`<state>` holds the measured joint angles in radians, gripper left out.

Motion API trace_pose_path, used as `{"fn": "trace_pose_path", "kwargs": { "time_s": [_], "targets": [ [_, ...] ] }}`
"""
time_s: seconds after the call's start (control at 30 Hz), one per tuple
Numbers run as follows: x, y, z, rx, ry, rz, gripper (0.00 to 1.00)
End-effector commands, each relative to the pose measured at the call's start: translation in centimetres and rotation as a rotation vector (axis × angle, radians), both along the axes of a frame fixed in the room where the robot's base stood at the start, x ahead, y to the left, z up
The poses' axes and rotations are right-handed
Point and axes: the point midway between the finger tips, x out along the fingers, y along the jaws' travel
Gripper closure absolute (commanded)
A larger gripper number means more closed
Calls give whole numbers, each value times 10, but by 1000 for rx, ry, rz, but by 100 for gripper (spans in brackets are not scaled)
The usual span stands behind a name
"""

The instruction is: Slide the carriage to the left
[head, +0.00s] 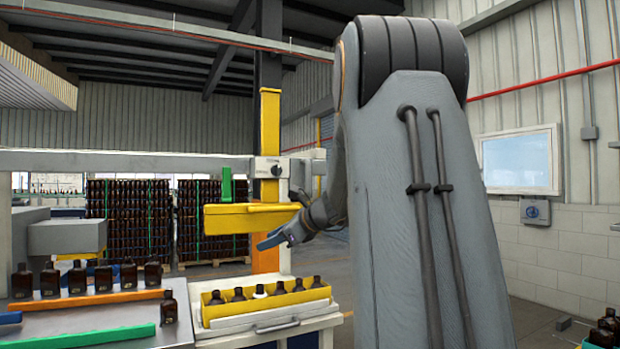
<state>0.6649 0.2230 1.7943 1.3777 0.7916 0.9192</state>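The carriage (268,167) looks like the grey block with a round dark knob at the right part of a long pale horizontal rail (120,163). A yellow upright (270,120) rises from it, and a yellow horizontal beam (250,219) hangs below. My gripper (268,241) points left, just below and in front of the beam's right half. Whether it touches the beam is unclear. Its fingers show edge-on, so their opening cannot be made out. My large grey arm hides what lies behind it.
Below the beam, a yellow tray (266,306) of amber bottles sits on a white bench. A grey box (66,236) sits under the rail's left part. A bottle crate (598,338) is at lower right.

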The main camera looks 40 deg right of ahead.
Motion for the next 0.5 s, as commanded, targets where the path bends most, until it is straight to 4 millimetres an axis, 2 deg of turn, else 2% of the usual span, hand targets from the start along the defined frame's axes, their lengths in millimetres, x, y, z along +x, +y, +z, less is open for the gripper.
{"fn": "trace_pose_path", "kwargs": {
  "time_s": [0.03, 0.1, 0.2, 0.33, 0.5],
  "targets": [
    [0, -39, 41, 88, -69, -90, 66],
    [-1, -81, 86, 208, -161, -185, 66],
    [-10, -127, 138, 340, -272, -275, 66],
    [-21, -162, 178, 441, -362, -331, 66],
    [-17, -173, 193, 482, -396, -347, 66]
  ]
}}
